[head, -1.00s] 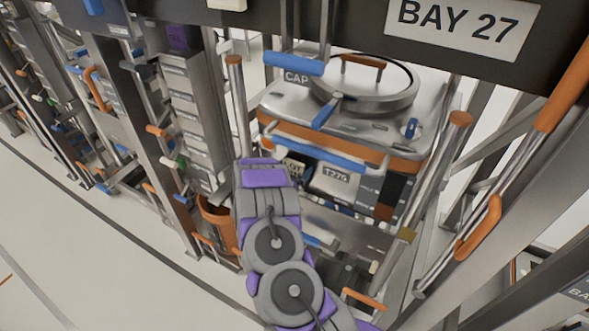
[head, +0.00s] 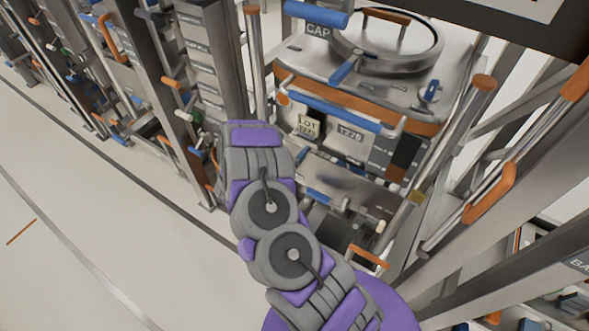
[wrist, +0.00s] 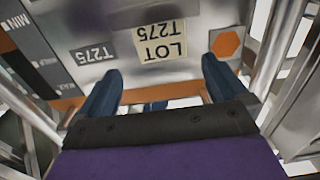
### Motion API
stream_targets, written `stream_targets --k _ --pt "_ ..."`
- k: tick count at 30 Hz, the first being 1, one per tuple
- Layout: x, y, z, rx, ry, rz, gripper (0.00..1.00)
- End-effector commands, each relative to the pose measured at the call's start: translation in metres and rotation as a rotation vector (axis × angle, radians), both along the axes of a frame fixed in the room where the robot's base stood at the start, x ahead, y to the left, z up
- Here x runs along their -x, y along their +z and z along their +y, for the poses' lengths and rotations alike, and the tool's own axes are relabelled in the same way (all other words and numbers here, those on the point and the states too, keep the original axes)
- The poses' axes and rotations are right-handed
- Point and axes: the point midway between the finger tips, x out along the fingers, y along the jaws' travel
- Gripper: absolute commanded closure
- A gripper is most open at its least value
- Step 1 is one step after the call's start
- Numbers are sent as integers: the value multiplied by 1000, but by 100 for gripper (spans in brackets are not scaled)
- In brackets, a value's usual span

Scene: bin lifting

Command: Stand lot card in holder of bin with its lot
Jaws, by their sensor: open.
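The lot card (head: 308,127), cream with "LOT T275", is at the front face of the silver-and-orange bin (head: 352,98), left of the bin's T275 label (head: 350,134). In the wrist view the card (wrist: 161,40) appears upside down beside the matching label (wrist: 94,53). It looks upright and slightly tilted against the face; its holder is not clearly visible. My gripper (wrist: 161,70) is open, with its blue fingers apart, pointing at the bin front. The card shows beyond and between the fingertips, with neither finger touching it. The fingers are hidden in the head view.
A blue bar handle (head: 330,108) runs across the bin front above the card. Rack posts with orange-tipped levers (head: 455,150) stand close on the right, and a grey post (head: 222,70) on the left. Open floor (head: 90,220) lies left.

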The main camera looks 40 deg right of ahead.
Motion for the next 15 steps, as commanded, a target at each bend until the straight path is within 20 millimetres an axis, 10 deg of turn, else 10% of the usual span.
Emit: stream_targets --k 8,15 --pt "-40 5 34 -206 118 -24 0" --pt "-97 40 132 -574 420 3 0"
